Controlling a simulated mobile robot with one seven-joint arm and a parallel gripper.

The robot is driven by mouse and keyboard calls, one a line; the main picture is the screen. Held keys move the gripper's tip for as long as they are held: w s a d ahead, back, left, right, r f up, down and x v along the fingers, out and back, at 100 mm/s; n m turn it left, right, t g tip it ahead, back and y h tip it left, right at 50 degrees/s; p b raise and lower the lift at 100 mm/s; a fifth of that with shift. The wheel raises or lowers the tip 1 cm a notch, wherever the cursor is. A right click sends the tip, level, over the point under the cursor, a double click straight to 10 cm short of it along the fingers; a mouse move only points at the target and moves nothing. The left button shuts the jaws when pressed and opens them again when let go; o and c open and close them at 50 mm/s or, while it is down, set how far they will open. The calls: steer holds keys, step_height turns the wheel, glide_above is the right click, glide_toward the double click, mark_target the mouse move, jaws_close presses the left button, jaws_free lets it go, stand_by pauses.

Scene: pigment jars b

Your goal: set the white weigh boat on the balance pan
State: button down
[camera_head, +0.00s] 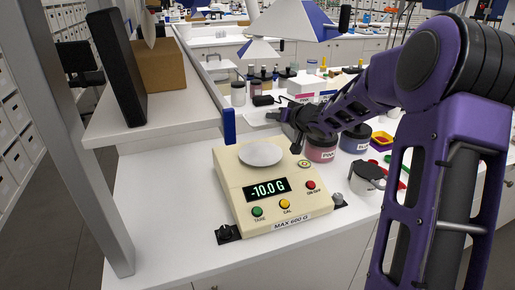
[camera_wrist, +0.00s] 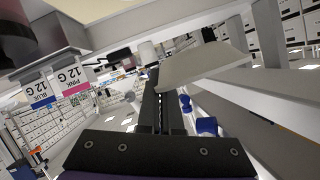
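The cream balance (camera_head: 270,187) stands on the white counter, its display reading -10.0 G. Its round pale pan (camera_head: 261,154) looks empty. My gripper (camera_head: 288,117) is behind the balance, above and beyond the pan's right side. In the wrist view, the fingers (camera_wrist: 161,100) are nearly together, and the white weigh boat (camera_wrist: 203,65) projects from their tips to the right, apparently gripped at its edge. In the head view, the weigh boat (camera_head: 262,117) is a pale shape left of the fingertips, hard to separate from the counter. It appears clear of the pan.
A pink-labelled jar (camera_head: 321,150) and a blue-labelled jar (camera_head: 355,139) stand right of the balance, close under my arm. A lidded metal pot (camera_head: 367,176) is at the front right. A raised shelf with a blue end (camera_head: 229,126) borders the left. Small bottles stand behind.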

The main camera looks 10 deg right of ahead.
mark_target(272, 151)
step_height(272, 151, down, 10)
steer(key=shift+r+b, duration=0.1)
steer(key=shift+b, duration=0.4)
steer(key=shift+f, duration=0.2)
steer(key=c, duration=1.4)
jaws_free()
steer(key=shift+r, duration=0.2)
steer(key=p+v, duration=0.1)
steer(key=v, duration=1.1)
steer(key=shift+s, duration=0.1)
